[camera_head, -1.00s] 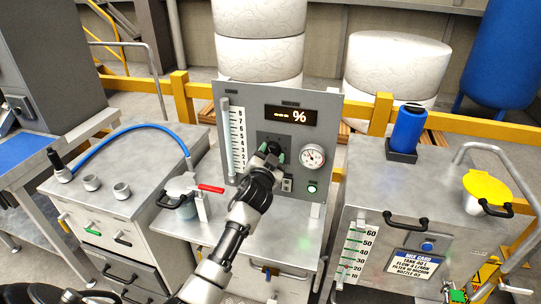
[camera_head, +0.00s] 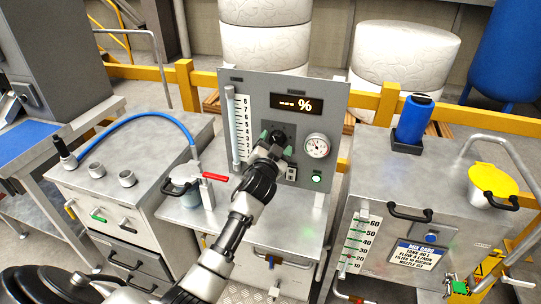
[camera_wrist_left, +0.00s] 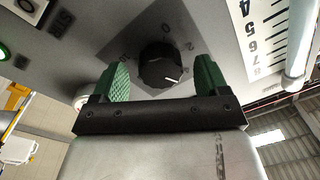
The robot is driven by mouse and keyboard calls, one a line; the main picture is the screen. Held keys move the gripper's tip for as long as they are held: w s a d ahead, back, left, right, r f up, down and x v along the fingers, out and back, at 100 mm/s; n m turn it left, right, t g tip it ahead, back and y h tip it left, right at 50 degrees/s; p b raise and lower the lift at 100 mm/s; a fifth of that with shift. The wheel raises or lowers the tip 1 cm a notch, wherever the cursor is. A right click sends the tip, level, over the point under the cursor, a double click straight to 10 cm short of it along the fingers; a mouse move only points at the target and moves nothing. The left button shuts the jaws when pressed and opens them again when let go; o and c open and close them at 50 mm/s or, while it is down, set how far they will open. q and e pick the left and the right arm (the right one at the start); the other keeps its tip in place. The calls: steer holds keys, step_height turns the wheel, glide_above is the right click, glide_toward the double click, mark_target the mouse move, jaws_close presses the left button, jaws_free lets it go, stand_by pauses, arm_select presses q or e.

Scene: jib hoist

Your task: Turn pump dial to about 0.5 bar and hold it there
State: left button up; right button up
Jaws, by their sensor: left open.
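The black pump dial (camera_head: 281,134) sits on a dark square plate on the grey upright panel (camera_head: 262,90). My left gripper (camera_head: 276,143) is open in front of the dial. Its green fingers (camera_wrist_left: 163,78) stand on either side of the dial with gaps between, apart from it. A round white gauge (camera_head: 316,146) is right of the dial; its needle reading is too small to tell. My right gripper is not in view.
A display ending in % (camera_head: 296,103) is above the dial. A scale tube (camera_head: 237,125) stands left, and a green lit button (camera_head: 317,178) is low right. A red-handled valve (camera_head: 215,177) is on the bench, left of my forearm. A blue bottle (camera_head: 413,118) stands right.

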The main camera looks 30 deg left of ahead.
arm_select(q)
steer(key=b+v, duration=0.1)
steer(key=v, duration=0.9)
steer(key=shift+b, duration=0.3)
steer(key=shift+s+f, duration=0.1)
